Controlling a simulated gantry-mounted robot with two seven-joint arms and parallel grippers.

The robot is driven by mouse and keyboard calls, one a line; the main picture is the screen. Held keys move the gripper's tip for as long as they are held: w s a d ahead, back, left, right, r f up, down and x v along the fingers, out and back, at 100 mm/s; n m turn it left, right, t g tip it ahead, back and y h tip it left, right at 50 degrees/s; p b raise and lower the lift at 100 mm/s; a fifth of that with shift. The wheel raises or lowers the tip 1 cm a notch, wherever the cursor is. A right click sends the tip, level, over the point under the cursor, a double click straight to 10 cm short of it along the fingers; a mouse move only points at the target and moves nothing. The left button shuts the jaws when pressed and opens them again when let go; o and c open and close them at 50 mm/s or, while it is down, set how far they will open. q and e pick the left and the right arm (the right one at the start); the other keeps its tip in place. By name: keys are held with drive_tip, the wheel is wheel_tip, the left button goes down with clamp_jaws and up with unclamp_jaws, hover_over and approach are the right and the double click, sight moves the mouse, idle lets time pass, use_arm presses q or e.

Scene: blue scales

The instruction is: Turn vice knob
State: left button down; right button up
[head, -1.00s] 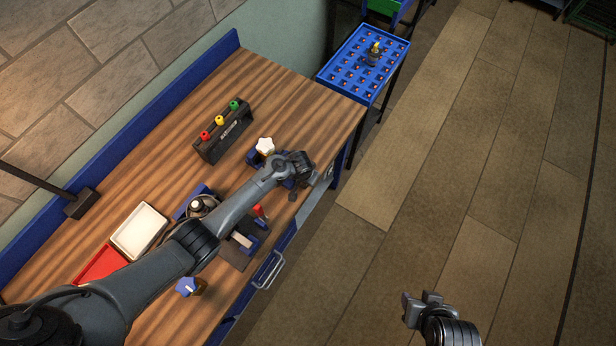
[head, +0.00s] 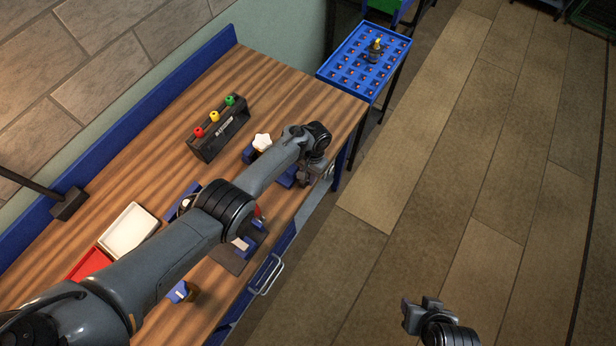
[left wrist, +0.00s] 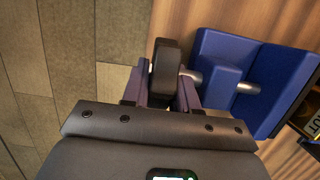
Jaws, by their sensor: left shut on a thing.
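The blue vice shows in the left wrist view (left wrist: 255,80), with a metal rod running out to a dark round knob (left wrist: 165,68). In the head view, part of the blue vice (head: 287,179) shows beside my arm near the bench's front edge. My left gripper (left wrist: 162,92) is shut on the knob, one finger on each side. In the head view, the left gripper (head: 308,180) is at the bench edge and the knob is hard to make out. My right gripper (head: 423,305) hangs over the floor, away from the bench; its opening is unclear.
The wooden bench (head: 268,95) holds a dark rack (head: 219,135) with coloured knobs, a white star-shaped knob (head: 262,142), a white tray (head: 128,231) and a red tray (head: 88,265). A blue perforated cart (head: 350,65) stands beyond the bench. The floor right is clear.

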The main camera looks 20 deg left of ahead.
use_arm(q)
drive_tip(key=c, duration=1.2)
unclamp_jaws()
drive_tip(key=shift+c, duration=0.2)
drive_tip(key=shift+r, duration=0.1)
drive_tip(key=p+v, duration=0.3)
drive_tip(key=v, duration=0.6)
drive_tip(key=shift+r, duration=0.1)
drive_tip(key=shift+w+r, duration=0.2)
drive_tip(key=shift+r, duration=0.5)
